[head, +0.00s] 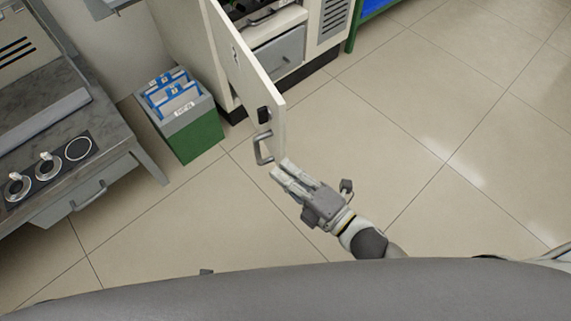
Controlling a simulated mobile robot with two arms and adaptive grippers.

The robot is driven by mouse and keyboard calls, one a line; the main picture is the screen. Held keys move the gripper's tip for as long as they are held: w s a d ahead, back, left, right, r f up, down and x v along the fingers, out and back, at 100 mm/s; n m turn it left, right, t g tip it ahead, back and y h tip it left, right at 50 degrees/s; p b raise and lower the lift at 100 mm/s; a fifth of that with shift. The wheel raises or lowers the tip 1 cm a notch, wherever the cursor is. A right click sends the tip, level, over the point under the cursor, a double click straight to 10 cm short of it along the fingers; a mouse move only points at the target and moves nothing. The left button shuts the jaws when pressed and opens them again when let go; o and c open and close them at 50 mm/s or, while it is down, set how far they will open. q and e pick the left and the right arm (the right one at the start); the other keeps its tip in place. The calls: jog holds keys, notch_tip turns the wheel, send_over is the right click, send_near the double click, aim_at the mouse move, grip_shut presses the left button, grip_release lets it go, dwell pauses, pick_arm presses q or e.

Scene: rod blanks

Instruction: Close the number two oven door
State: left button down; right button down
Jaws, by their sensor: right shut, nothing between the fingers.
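A cream door (243,75) stands swung open from a cabinet (292,18) at the top of the head view. It has a grey bar handle (262,148) near its free lower edge and a small black part above it. A small dark mark on its face is too small to read. My right gripper (279,172) is shut and empty, its fingertips close to the door's lower edge and just right of the handle. I cannot tell whether they touch the door. My left gripper is not in view.
A green and grey bin (195,143) with blue-edged folders stands left of the door. A grey bench with round dials (48,165) is at the left. A grey drawer box (279,52) sits inside the cabinet. The tiled floor (430,130) at the right is clear.

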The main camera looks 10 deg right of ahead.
jog(key=x, duration=0.9)
jog(key=shift+w+d, duration=0.2)
jog(key=shift+d, duration=0.45)
jog(key=shift+w+d, duration=0.25)
jog(key=shift+d, duration=0.4)
jog(key=shift+w+d, duration=0.2)
jog(key=shift+d, duration=0.45)
jog(key=shift+d, duration=0.15)
